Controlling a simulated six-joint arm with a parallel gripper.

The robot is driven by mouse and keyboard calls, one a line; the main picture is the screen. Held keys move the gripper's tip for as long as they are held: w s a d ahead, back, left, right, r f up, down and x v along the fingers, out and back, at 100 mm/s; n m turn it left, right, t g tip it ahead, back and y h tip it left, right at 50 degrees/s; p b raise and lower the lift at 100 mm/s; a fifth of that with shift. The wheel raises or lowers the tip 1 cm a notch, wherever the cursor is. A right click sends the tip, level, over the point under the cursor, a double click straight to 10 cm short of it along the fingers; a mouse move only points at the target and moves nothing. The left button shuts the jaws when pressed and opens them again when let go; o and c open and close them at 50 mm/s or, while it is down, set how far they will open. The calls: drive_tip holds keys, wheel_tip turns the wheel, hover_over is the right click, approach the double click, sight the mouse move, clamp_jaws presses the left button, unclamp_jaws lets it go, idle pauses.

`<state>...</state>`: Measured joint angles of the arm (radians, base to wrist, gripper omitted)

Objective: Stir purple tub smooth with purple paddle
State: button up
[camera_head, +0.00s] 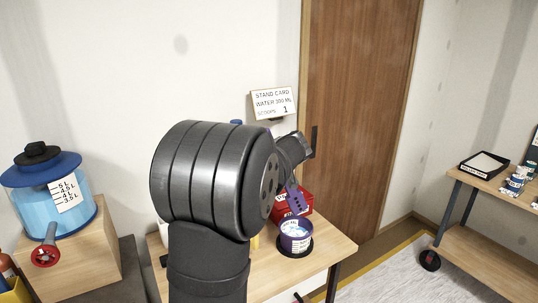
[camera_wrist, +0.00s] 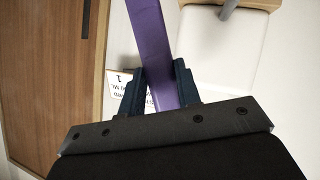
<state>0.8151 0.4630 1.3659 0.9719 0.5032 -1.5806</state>
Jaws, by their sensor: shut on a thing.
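The purple tub (camera_head: 284,243) stands upright on the wooden table, with pale bluish-white, uneven-looking contents at its top. The purple paddle (camera_head: 297,199) has dark holes and hangs tilted just above the tub's opening; I cannot tell whether its tip touches the contents. In the wrist view the paddle (camera_wrist: 150,35) runs up between the two dark fingers of my gripper (camera_wrist: 158,88), which is shut on it. In the head view my large arm link hides most of the gripper and part of the table.
A red box (camera_head: 306,201) sits close behind the tub. The stand card (camera_head: 272,103) is on the wall above. A blue water tank (camera_head: 70,215) with a red tap stands on a wooden block at left. A second table (camera_head: 480,182) with a tray and small tubs is at right.

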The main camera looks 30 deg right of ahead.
wheel_tip(320, 180, down, 13)
idle(1.2)
drive_tip(key=shift+d+f, duration=0.1)
drive_tip(key=shift+f, duration=0.05)
drive_tip(key=shift+s, duration=0.1)
